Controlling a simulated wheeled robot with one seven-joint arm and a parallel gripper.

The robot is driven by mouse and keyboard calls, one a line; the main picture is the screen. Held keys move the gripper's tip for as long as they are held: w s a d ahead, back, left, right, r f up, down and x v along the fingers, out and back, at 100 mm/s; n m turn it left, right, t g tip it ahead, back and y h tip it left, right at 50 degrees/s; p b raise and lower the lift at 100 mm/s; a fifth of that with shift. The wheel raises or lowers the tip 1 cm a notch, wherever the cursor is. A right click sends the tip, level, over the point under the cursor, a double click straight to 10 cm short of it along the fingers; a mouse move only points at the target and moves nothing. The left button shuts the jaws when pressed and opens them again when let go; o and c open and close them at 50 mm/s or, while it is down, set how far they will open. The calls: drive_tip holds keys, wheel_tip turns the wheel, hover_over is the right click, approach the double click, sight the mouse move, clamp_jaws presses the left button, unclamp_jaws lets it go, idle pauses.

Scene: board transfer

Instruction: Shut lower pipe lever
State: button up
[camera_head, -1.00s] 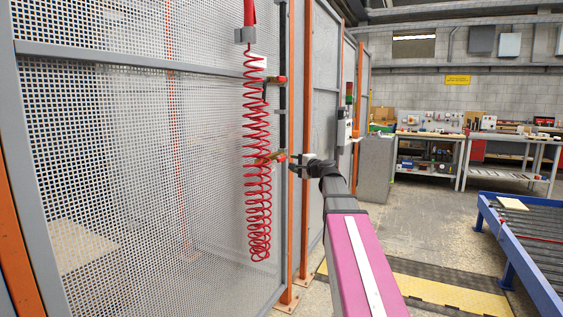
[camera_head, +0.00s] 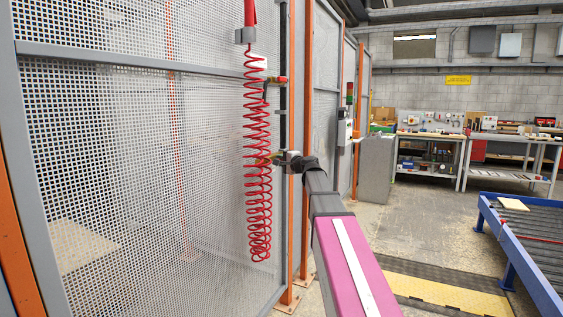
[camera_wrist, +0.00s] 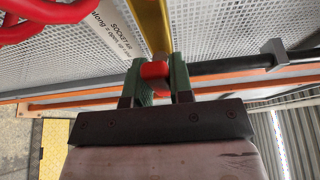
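The lower pipe lever fitting (camera_head: 264,160) is a brass-coloured part beside the dark vertical pipe (camera_head: 283,110), partly behind the red coiled hose. My gripper (camera_head: 287,161) is right at it, reaching in from the right. In the wrist view, my gripper's two green fingers (camera_wrist: 160,84) stand on either side of a red block (camera_wrist: 154,70) at the end of a brass bar (camera_wrist: 150,28). The block sits at the fingertips and partly covers the left one. I cannot tell whether both fingers press on it.
The red coiled hose (camera_head: 258,190) hangs just left of the lever. An upper red and brass fitting (camera_head: 277,80) sits higher on the pipe. Mesh fence panels (camera_head: 130,150) and orange posts (camera_head: 305,200) stand behind. A roller conveyor (camera_head: 530,235) is at the right.

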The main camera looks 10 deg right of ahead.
clamp_jaws()
drive_tip(key=shift+r, duration=0.15)
drive_tip(key=m, duration=0.1)
drive_tip(key=r+m+g, duration=0.1)
drive_tip(key=r+m, duration=0.1)
drive_tip(key=m, duration=0.1)
drive_tip(key=shift+w+d+r+g+h, duration=0.2)
drive_tip(key=shift+w+g+h, duration=0.1)
drive_tip(key=shift+h, duration=0.1)
drive_tip(key=r+m+g, duration=0.1)
drive_tip(key=w+d+r+m+g, duration=0.1)
drive_tip(key=m, duration=0.1)
drive_tip(key=shift+w, duration=0.1)
drive_tip(key=shift+w+d+r+m+g+y, duration=0.25)
drive_tip(key=shift+w+d+m+g+y, duration=0.25)
drive_tip(key=shift+m, duration=0.55)
drive_tip(key=shift+w+d+r+m+g+y, duration=0.2)
drive_tip(key=shift+w+m+g, duration=0.45)
drive_tip(key=shift+m, duration=0.45)
drive_tip(key=shift+w+d+r+m+g+y, duration=0.3)
drive_tip(key=shift+w+d+m+g, duration=0.15)
drive_tip(key=shift+m+g, duration=0.45)
drive_tip(key=shift+m+t, duration=0.25)
drive_tip(key=o, duration=0.8)
unclamp_jaws()
